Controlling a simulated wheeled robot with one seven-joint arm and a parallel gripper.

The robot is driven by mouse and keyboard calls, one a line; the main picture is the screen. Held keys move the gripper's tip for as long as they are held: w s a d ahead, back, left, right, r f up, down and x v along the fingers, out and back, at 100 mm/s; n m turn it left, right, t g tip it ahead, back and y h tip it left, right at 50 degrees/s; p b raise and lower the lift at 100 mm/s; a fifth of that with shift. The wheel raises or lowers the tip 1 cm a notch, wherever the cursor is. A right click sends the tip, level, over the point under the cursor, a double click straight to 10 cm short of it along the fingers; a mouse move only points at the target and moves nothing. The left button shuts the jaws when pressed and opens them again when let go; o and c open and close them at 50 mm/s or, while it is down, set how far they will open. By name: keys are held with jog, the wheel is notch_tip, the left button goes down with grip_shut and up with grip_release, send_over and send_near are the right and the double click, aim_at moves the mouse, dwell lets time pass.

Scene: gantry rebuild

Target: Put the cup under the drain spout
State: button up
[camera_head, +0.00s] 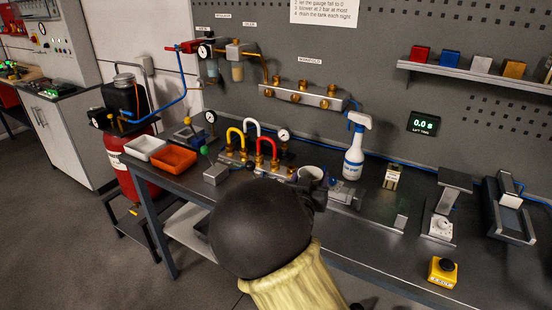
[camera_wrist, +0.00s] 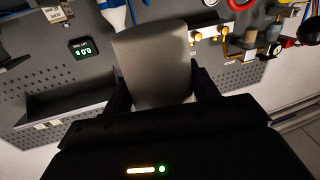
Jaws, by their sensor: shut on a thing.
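A pale grey cup (camera_head: 311,173) is above the workbench, right of the manifold with the coloured hoses. My gripper (camera_head: 318,190) is shut on it, and my dark wrist and arm hide much of the cup and gripper in the head view. In the wrist view the cup (camera_wrist: 155,65) stands between the two dark fingers of my gripper (camera_wrist: 160,92), one on each side. I cannot surely pick out the drain spout. A small brass-yellow fitting (camera_head: 134,211) shows low on the red tank (camera_head: 137,172) at the left.
The workbench (camera_head: 365,245) has a white tray (camera_head: 144,146), an orange tray (camera_head: 173,159), a spray bottle (camera_head: 354,150) and a yellow button box (camera_head: 442,271). Metal fixtures stand at its right. A shelf (camera_head: 480,75) hangs on the back panel. Clear floor lies front left.

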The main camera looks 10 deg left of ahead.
notch_tip(320, 180, up, 10)
jog(key=p, duration=0.9)
jog(key=shift+r+p, duration=0.15)
jog(key=shift+p, duration=0.25)
